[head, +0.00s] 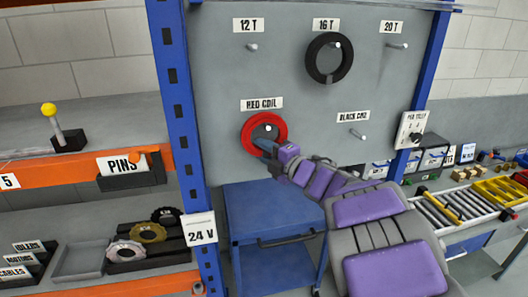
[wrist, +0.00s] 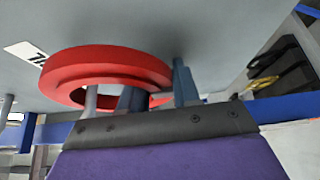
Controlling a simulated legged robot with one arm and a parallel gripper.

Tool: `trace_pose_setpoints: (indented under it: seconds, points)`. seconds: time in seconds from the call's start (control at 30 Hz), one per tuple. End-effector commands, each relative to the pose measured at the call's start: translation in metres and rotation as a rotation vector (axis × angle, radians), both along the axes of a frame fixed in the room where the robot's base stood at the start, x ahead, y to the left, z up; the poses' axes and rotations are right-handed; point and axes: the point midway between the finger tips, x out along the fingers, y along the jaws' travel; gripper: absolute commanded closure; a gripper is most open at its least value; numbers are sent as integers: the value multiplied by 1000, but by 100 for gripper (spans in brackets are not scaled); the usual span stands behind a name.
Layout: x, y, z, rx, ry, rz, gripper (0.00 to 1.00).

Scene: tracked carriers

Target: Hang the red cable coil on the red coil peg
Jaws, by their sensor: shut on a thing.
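The red cable coil (head: 246,135) is up at the grey panel, under the RED COIL label (head: 262,103). The red coil peg (head: 268,128) shows inside the ring's opening, and the coil appears to be around it. My gripper (head: 268,147) is shut on the coil's lower right rim. In the wrist view the coil (wrist: 105,57) lies close to the panel, and my gripper (wrist: 157,92) has one finger inside the ring and one outside. A light peg (wrist: 91,98) shows within the opening. Whether the coil rests on the peg cannot be told.
A black ring (head: 327,78) hangs on the 16 T peg. The 12 T peg (head: 251,47), 20 T peg (head: 398,45) and black coil peg (head: 357,134) are bare. A blue cabinet (head: 270,215) stands below. A blue post (head: 178,100) borders the panel's left.

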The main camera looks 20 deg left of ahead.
Motion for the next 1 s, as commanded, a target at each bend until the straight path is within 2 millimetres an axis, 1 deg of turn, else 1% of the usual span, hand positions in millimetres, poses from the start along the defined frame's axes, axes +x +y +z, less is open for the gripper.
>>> trace_pose_setpoints:
  seconds: [0.47,0.5,0.8,1.0]
  points:
    - [1,0,-1,0,2,-2,100]
    - [1,0,-1,0,2,-2,68]
    - [1,0,-2,-2,3,-1,39]
    - [1,1,-2,-2,3,-1,39]
